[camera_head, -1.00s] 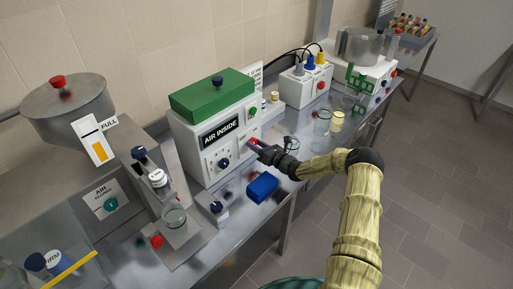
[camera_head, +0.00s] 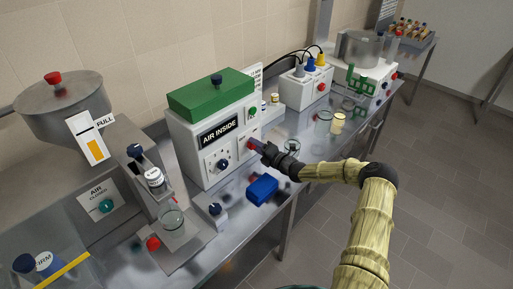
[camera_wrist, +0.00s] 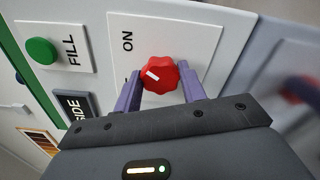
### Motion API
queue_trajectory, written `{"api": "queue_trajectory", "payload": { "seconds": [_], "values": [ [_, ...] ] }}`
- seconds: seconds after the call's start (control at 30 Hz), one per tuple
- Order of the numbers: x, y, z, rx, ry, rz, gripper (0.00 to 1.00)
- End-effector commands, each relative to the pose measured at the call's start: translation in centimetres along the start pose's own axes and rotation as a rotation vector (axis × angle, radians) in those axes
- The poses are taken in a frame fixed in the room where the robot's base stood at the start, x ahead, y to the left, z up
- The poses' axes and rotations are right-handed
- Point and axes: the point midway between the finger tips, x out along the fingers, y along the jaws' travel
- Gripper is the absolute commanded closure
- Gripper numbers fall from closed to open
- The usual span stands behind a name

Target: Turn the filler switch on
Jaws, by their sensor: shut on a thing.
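The filler switch, a red lobed knob (camera_wrist: 160,73), sits on a white plate (camera_wrist: 205,36) marked ON. Its white pointer mark faces left in the wrist view, and a second label below ON is mostly hidden. My gripper (camera_wrist: 161,80) is shut on the knob, one purple finger on each side. In the head view my gripper (camera_head: 262,148) reaches in from the right to the front of the white machine (camera_head: 190,150) with a green lid, which carries an AIR INSIDE sign (camera_head: 219,132).
A green FILL button (camera_wrist: 41,51) is beside the switch plate. A blue block (camera_head: 262,190) lies on the bench below my gripper. A glass beaker (camera_head: 173,220) stands at the front left, and jars (camera_head: 338,123) stand to the right.

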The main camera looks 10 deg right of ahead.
Motion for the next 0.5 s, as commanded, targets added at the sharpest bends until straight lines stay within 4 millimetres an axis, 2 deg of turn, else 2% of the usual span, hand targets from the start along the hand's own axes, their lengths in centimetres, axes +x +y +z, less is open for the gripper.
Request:
{"api": "queue_trajectory", "payload": {
  "seconds": [0.5],
  "values": [
    [-0.19, -0.36, 0.07, 0.071, -0.002, -0.007, 0.82]
  ]
}}
